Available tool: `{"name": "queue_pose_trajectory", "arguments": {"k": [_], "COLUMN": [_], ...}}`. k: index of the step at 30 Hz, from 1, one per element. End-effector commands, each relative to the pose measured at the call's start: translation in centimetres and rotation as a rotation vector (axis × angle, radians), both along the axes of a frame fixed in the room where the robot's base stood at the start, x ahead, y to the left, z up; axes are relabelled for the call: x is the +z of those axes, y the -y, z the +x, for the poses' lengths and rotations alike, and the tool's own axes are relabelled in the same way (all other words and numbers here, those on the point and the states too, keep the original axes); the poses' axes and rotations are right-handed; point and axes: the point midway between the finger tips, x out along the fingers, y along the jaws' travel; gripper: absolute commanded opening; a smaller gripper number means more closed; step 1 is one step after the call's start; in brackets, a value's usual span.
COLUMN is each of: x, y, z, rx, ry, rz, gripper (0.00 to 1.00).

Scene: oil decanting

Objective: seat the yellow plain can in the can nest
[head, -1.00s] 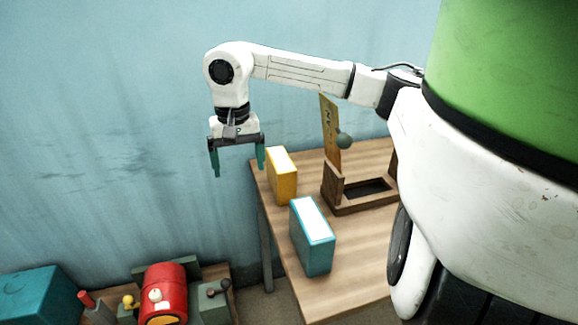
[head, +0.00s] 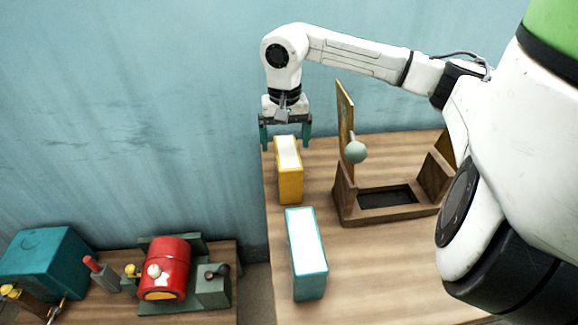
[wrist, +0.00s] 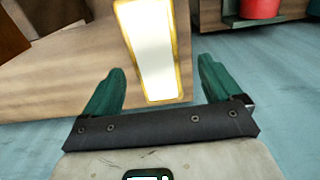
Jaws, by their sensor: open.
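The yellow plain can (head: 290,184) stands upright on the wooden table, its white top facing up. The wrist view shows that white top (wrist: 153,48) just ahead of the fingers, its near end close to the gap. My gripper (head: 286,146) is open and empty, its teal fingers pointing down by the can's far end. In the wrist view, the open gripper (wrist: 161,68) has one finger left and one right of the can's line. I cannot tell whether either finger touches it. The can nest (head: 348,216) is a brown wooden frame with an empty dark recess, right of the can.
A teal can (head: 308,266) with a white top stands nearer on the table (head: 350,275). A tall yellow board (head: 346,110) and a grey-green ball (head: 355,152) rise at the nest's left side. A lower bench at left holds a red drum (head: 167,272) and a teal box (head: 45,262).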

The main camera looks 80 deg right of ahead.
Motion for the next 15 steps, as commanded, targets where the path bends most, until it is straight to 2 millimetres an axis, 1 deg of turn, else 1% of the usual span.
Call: {"name": "queue_pose_trajectory", "arguments": {"k": [5, 11, 12, 15], "x": [-1.0, -3.4, -4.1, -5.1], "y": [-0.1, -0.3, -0.3, -0.3], "z": [-0.2, -0.7, -0.7, -0.7], "rx": [0.0, -0.001, -0.001, 0.001], "ry": [-0.001, 0.0, 0.0, -0.001], "rz": [0.003, 0.004, 0.004, 0.002], "gripper": [0.92, 0.92, 0.92, 0.92]}}
